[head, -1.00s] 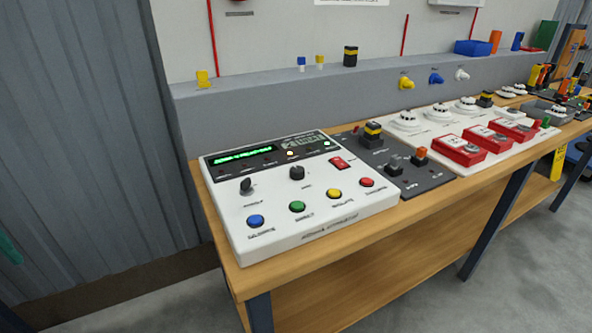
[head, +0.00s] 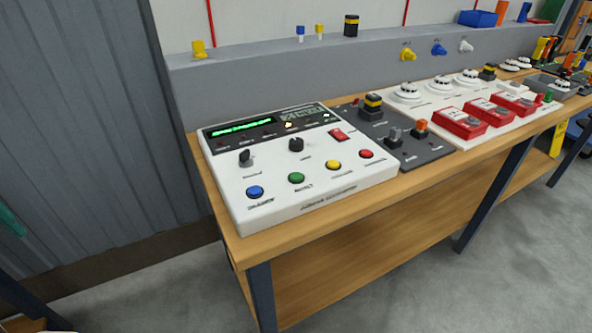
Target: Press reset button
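A white control panel (head: 310,205) lies on the near left end of the wooden bench. Along its front is a row of round buttons: blue (head: 255,192), green (head: 296,178), yellow (head: 333,166) and red (head: 365,155). The small labels under them are too blurred to read, so I cannot tell which is reset. My gripper is not in view.
A dark grey plate (head: 420,154) with switches adjoins the panel on the right. Beyond it are red boxes (head: 460,124) and white round detectors (head: 408,91). A grey ledge (head: 250,85) runs behind. Floor in front of the bench (head: 420,290) is clear.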

